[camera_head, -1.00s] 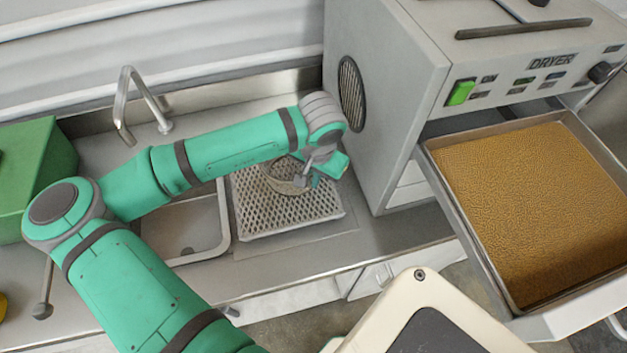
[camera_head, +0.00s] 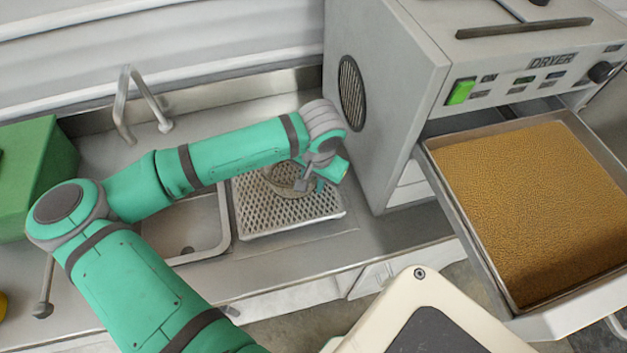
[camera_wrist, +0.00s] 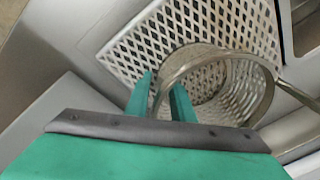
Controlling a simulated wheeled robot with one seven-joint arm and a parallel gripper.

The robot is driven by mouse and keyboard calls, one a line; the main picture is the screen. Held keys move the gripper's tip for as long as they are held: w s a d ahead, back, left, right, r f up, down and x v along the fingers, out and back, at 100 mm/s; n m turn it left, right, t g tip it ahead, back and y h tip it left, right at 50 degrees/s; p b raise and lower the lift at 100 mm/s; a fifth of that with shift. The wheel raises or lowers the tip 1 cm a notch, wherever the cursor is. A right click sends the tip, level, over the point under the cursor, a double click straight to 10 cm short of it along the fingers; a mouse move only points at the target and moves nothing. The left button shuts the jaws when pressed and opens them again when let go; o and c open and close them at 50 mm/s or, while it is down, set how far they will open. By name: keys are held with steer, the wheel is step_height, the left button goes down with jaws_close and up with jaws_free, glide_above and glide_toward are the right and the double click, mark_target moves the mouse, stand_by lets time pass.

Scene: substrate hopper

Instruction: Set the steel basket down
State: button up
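The steel basket (camera_head: 287,181) is a round mesh basket with a smooth metal rim, over the perforated drain tray (camera_head: 262,225). In the wrist view the basket (camera_wrist: 262,105) tilts in the picture, with a thin handle reaching to the right. My gripper (camera_head: 317,183) is at the basket's right edge in the head view. In the wrist view my gripper's green fingers (camera_wrist: 163,92) stand on either side of the near rim and look shut on it. The basket is low over the tray (camera_wrist: 135,50); whether its bottom touches is hard to tell.
The dryer (camera_head: 385,90) stands close to the right of my gripper, its drawer (camera_head: 470,235) pulled out and full of yellow-brown grain. A sink (camera_head: 203,228) and tap (camera_head: 128,105) lie to the left. A green box (camera_head: 35,165) stands at far left.

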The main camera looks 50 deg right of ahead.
step_height(320, 180, up, 12)
steer(key=s+a, duration=0.1)
steer(key=shift+s, duration=0.35)
steer(key=shift+d, duration=0.1)
stand_by(0.3)
